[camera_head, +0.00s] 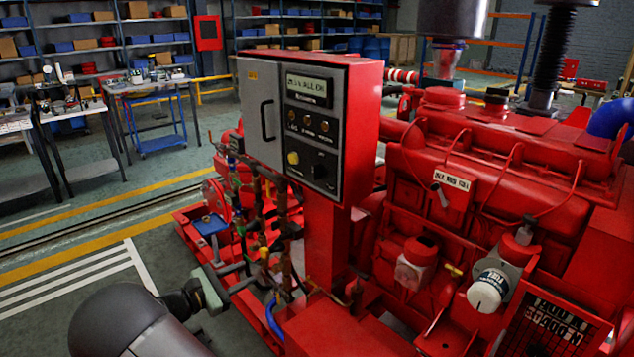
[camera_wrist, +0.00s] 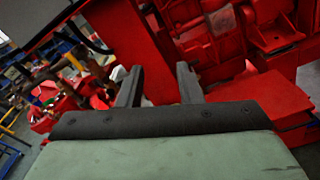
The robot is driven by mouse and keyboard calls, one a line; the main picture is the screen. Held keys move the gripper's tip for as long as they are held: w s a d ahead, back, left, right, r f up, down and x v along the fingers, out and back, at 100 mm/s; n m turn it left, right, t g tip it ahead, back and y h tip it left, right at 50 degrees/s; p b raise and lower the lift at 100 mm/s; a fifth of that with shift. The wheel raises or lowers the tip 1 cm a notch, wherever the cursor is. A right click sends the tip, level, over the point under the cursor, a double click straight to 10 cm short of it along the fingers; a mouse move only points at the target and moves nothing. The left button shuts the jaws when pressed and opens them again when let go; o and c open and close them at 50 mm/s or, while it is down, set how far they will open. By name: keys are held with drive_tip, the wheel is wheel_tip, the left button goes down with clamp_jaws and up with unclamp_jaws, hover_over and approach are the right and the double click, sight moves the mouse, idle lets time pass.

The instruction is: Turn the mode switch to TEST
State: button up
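The control cabinet (camera_head: 360,120) is a red box with a grey front, on a red post. A black rotary switch (camera_head: 320,171) sits low on its right front panel, beside a yellow button (camera_head: 293,158); I take it to be the mode switch, but its lettering and pointer are too small to read. My gripper (camera_head: 240,279) is low and to the left of the post, well below the switch and apart from it. In the wrist view my gripper (camera_wrist: 159,86) has its two dark fingers spread with nothing between them. The switch is not visible in the wrist view.
The panel also has a display (camera_head: 309,88), a row of round indicators (camera_head: 307,121) and a grey door with a black handle (camera_head: 267,121). Pipes and valves (camera_head: 265,220) stand below the cabinet, near my gripper. The red engine (camera_head: 470,160) fills the right. Open floor lies left.

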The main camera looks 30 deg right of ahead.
drive_tip(key=w+d+r+n+p, duration=0.1)
drive_tip(key=d+r+n+p, duration=0.15)
drive_tip(key=r, duration=0.85)
drive_tip(key=d+r+n+p, duration=0.2)
drive_tip(key=d+r+p, duration=0.1)
drive_tip(key=r, duration=0.7)
drive_tip(key=p, duration=0.3)
approach(313, 169)
drive_tip(key=shift+h, duration=0.3)
drive_tip(key=x, duration=0.9)
drive_tip(key=shift+w+d+f, duration=0.25)
drive_tip(key=shift+f, duration=0.05)
clamp_jaws()
